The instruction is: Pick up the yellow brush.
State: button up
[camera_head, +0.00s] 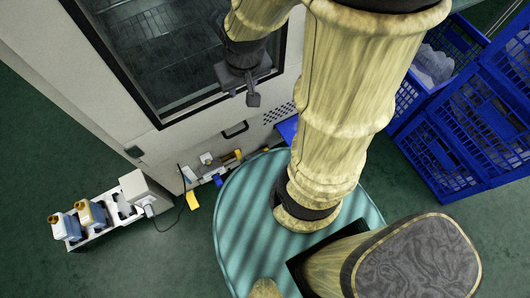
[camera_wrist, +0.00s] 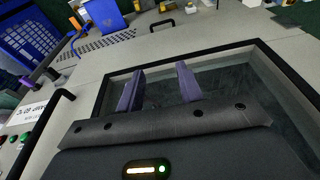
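No yellow brush can be made out for certain. In the head view, small yellow pieces lie in a cluster at the foot of the grey machine: a yellow-brown piece (camera_head: 238,155) and a flat yellow piece (camera_head: 192,200) on the floor. They are too small to identify. My gripper (camera_head: 243,92) is high over the machine's dark window, apart from them. In the wrist view its two purple-tipped fingers (camera_wrist: 159,88) stand well apart with nothing between them.
The grey machine (camera_head: 180,135) has a dark window (camera_head: 165,50) and a black handle (camera_head: 236,129). Blue crates (camera_head: 455,150) stand at right. A white rack with bottles (camera_head: 92,214) stands at lower left. Green floor (camera_head: 150,270) is clear at the front left.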

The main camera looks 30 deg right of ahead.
jog(key=o, duration=0.4)
jog(key=shift+f, duration=0.2)
jog(key=shift+o, duration=0.2)
jog(key=g+b, duration=0.1)
jog(key=b, duration=4.7)
send_over(267, 151)
jog(key=s, duration=0.2)
notch_tip(267, 151, down, 63)
jog(key=shift+d, duration=0.15)
jog(key=shift+f, duration=0.1)
jog(key=f+b, duration=0.2)
jog(key=f, duration=0.2)
jog(key=w+f+b, duration=0.1)
jog(key=f+b, duration=0.2)
jog(key=f, duration=0.1)
jog(key=f+b, duration=0.2)
jog(key=f, duration=0.2)
jog(key=shift+w, duration=0.2)
jog(key=shift+b, duration=0.35)
